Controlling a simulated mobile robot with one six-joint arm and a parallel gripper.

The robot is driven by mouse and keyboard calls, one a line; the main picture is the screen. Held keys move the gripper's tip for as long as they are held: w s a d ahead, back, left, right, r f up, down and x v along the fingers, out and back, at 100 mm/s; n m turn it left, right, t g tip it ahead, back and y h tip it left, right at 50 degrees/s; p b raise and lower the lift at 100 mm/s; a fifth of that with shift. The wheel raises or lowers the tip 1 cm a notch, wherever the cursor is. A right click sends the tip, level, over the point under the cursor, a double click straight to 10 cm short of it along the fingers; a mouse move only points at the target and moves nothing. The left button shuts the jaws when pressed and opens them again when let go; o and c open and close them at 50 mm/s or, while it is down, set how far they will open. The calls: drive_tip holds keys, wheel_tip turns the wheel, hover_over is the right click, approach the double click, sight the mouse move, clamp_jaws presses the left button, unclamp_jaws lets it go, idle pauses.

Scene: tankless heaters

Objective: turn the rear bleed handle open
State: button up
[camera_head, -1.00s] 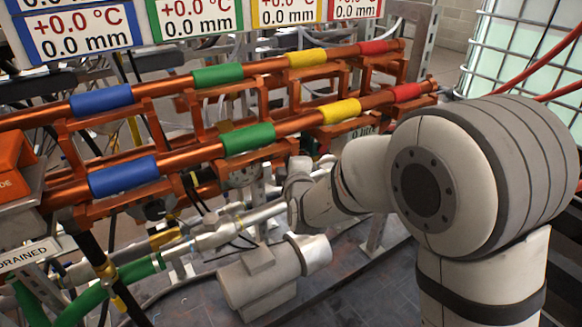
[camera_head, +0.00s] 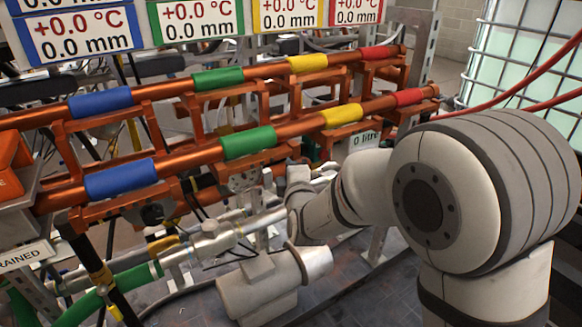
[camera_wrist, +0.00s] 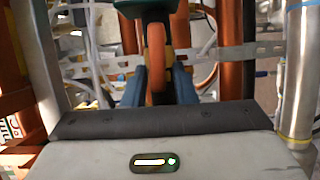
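In the wrist view an orange handle (camera_wrist: 155,58) hangs from a dark green body (camera_wrist: 146,7) at the top middle. The two dark blue fingers of my gripper (camera_wrist: 157,84) stand one on each side of this handle. The gaps between fingers and handle are very small, and I cannot tell whether they touch. In the camera_head view my wrist reaches in under the front copper pipe, and my fingers and the handle are hidden there.
Two copper pipes (camera_head: 291,130) with blue, green, yellow and red sleeves run above my wrist on orange brackets. In the wrist view a silver pipe (camera_wrist: 301,75) stands at the right and copper pipes stand close by.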

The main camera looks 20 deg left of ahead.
drive_tip(key=shift+o, duration=0.8)
drive_tip(key=p+v, duration=0.1)
drive_tip(key=v, duration=0.6)
drive_tip(key=shift+s+d, duration=0.2)
drive_tip(key=shift+s, duration=0.15)
drive_tip(key=d+r+m+g+h+p, duration=0.55)
drive_tip(key=d+r+m+p, duration=0.55)
drive_tip(key=d+r+p, duration=0.45)
drive_tip(key=s+d+r+m+g+h+p, duration=0.1)
drive_tip(key=s+d+r+m+g+p, duration=0.1)
drive_tip(key=s+d, duration=0.4)
drive_tip(key=s+d+r+m+g+h+p, duration=0.1)
drive_tip(key=s+d+r+m+g+p, duration=0.2)
drive_tip(key=s+d+r+m+p, duration=0.2)
drive_tip(key=s+d+r+m+g+h+p, duration=0.1)
drive_tip(key=s+d+r+m+g+p, duration=0.1)
drive_tip(key=s+d+m+p, duration=0.3)
drive_tip(key=s+d+r+p, duration=0.1)
drive_tip(key=d, duration=0.2)
drive_tip(key=shift+s+r+m, duration=0.15)
drive_tip(key=shift+s+m, duration=0.15)
drive_tip(key=shift+s, duration=0.1)
